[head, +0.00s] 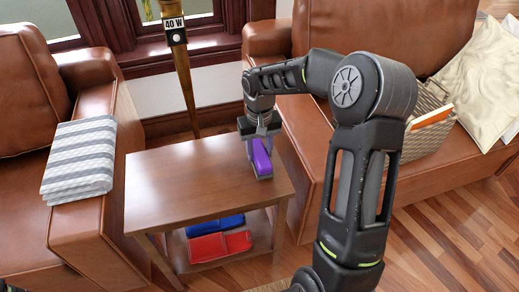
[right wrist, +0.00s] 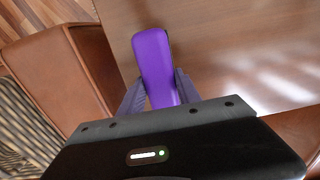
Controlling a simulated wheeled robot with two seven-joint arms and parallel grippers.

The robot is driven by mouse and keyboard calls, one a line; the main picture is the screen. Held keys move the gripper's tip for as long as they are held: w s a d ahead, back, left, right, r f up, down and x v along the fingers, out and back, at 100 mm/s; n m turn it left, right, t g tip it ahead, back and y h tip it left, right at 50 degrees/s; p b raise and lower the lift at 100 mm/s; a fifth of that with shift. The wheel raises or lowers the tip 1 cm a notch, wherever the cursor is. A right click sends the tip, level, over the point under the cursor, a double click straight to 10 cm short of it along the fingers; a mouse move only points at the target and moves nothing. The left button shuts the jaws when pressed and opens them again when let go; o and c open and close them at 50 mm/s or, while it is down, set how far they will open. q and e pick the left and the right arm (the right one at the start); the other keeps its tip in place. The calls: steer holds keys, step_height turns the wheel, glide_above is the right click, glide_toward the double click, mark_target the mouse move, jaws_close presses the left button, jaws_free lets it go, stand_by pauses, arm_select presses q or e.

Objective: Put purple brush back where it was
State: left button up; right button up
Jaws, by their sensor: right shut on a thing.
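The purple brush (head: 261,157) is at the right part of the wooden side table's top (head: 185,190). My right gripper (head: 259,165) reaches down from above and is shut on it. In the right wrist view the purple brush (right wrist: 156,62) lies between the two fingers of the right gripper (right wrist: 160,98), with its rounded end sticking out past them over the tabletop. I cannot tell whether the brush touches the tabletop. My left gripper is not in view.
A blue item (head: 216,224) and a red item (head: 219,246) lie on the table's lower shelf. Leather armchairs flank the table; a striped cloth (head: 80,160) lies on the left armrest. A wicker basket (head: 428,135) stands on the right seat. A lamp pole (head: 186,85) stands behind.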

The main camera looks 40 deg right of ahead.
mark_target(260, 150)
steer(key=shift+f, duration=0.2)
steer(key=o, duration=1.3)
steer(key=shift+r, duration=0.15)
step_height(260, 150, up, 12)
steer(key=shift+r+p, duration=0.1)
steer(key=shift+p, duration=1.1)
